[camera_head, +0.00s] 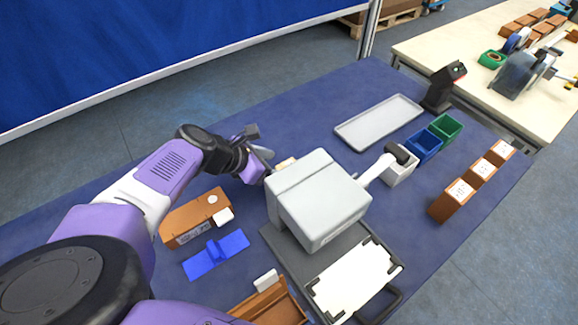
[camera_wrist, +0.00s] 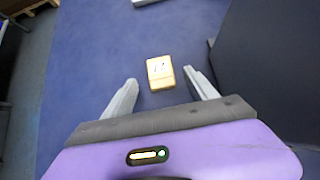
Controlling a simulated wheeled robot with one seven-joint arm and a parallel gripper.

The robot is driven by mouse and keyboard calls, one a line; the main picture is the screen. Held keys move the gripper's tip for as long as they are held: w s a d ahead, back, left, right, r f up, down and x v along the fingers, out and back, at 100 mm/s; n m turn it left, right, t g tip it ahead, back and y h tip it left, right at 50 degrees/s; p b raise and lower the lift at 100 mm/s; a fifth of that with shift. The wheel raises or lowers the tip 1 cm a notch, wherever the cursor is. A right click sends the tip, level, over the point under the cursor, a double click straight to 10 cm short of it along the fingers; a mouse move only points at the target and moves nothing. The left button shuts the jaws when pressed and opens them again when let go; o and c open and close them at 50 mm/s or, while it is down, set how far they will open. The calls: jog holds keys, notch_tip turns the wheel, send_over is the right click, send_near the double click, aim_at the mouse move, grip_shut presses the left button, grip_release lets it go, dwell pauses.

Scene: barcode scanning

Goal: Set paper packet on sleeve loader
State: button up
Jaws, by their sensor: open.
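A small tan packet with a pale, marked label (camera_wrist: 160,71) lies on the blue table in the wrist view, probably the paper packet. It lies ahead of and between the two fingertips of my gripper (camera_wrist: 161,79), which is open and empty. In the head view the packet (camera_head: 286,163) is partly hidden behind a grey boxy machine, with my gripper (camera_head: 262,160) just left of it. The machine (camera_head: 318,200), possibly the sleeve loader, stands on a dark base. A white sheet or panel (camera_head: 355,281) lies in the dark frame in front of it.
A brown box (camera_head: 194,216) and a blue stand (camera_head: 216,254) are left of the machine. A grey tray (camera_head: 378,122), blue bin (camera_head: 424,146), green bin (camera_head: 446,127), scanner (camera_head: 442,87) and brown boxes (camera_head: 458,193) are to the right. Dark wall close right in the wrist view (camera_wrist: 268,75).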

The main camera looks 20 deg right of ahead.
jog(key=shift+p+x, duration=0.5)
jog(key=shift+x, duration=1.55)
jog(key=shift+c, duration=0.5)
grip_shut()
